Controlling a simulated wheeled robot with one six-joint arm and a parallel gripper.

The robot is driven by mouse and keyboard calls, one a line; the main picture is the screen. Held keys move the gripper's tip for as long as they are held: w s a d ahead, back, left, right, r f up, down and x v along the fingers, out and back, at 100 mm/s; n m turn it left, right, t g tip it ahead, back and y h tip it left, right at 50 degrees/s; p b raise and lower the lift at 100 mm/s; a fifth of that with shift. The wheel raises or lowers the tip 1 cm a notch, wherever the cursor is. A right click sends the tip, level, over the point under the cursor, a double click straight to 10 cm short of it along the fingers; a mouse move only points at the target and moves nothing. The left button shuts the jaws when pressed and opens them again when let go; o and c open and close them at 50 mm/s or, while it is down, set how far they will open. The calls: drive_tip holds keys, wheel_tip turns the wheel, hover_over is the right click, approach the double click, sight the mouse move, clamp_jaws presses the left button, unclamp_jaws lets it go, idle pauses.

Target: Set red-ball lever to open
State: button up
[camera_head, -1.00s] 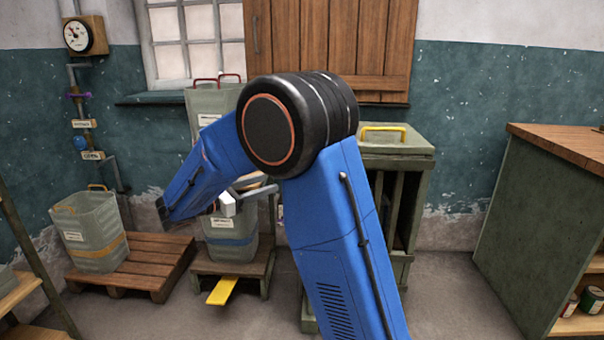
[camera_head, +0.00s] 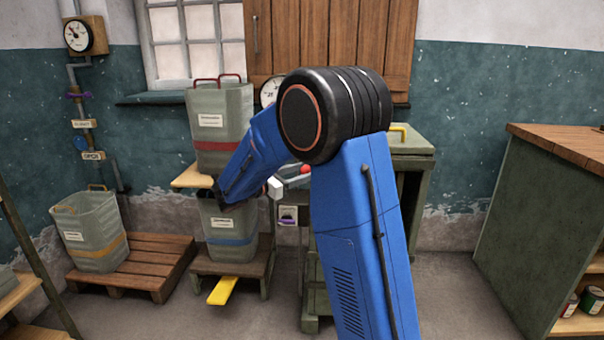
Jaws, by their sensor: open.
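A small red ball (camera_head: 306,169), apparently the lever's knob, shows just right of my forearm, in front of the green cabinet. The lever's rod and any marking of its position are hidden or too small to tell. My gripper (camera_head: 296,180) is mostly hidden behind my blue arm; a white block and grey finger parts show beside the ball. It is open, and nothing is seen in it. The fingers look close to the ball, but I cannot tell whether they touch it.
A grey bin with a red band (camera_head: 219,115) stands on a wooden shelf above a bin with a blue band (camera_head: 231,224). A yellow-banded bin (camera_head: 88,232) is on a pallet. Open floor lies at right.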

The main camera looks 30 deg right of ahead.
drive_tip(key=shift+d, duration=0.15)
drive_tip(key=shift+c, duration=0.2)
clamp_jaws()
